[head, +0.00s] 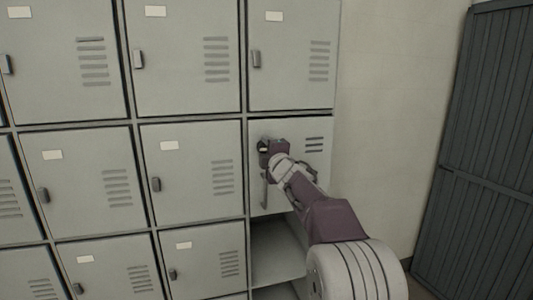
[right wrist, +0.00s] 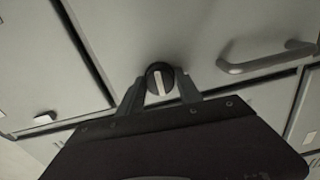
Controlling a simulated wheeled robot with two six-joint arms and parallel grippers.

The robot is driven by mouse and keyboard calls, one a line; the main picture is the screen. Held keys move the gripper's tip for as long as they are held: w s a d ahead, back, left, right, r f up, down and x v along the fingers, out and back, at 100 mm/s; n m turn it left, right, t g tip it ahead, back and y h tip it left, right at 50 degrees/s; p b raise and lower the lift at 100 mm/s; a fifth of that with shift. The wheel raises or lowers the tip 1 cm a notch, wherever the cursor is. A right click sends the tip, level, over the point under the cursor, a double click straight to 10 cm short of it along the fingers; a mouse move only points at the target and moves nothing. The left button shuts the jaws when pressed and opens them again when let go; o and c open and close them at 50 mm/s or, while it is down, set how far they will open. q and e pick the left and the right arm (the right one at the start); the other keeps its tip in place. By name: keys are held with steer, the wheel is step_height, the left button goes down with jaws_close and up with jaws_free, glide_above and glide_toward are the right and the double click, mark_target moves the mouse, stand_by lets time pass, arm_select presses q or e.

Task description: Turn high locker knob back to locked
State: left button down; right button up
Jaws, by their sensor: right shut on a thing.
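A round dark knob with a pale bar across it (right wrist: 160,82) sits on a grey locker door, seen in the right wrist view. The two fingers of my right gripper (right wrist: 160,92) are on either side of the knob, shut on it. The pale bar stands nearly upright in that view, tilted slightly. In the head view my right gripper (head: 265,150) is at the left part of the locker door (head: 290,130) in the right column and hides the knob. My left gripper is not in view.
A bar handle (right wrist: 265,62) sticks out beside the knob. Below this door is an open compartment (head: 277,250). Other closed lockers (head: 185,165) fill the left. A bare wall (head: 390,110) and a dark slatted panel (head: 485,150) stand to the right.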

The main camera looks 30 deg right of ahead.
steer(key=shift+n, duration=0.4)
steer(key=o, duration=1.4)
steer(key=b+v, duration=0.1)
steer(key=v, duration=0.8)
steer(key=shift+d, duration=0.1)
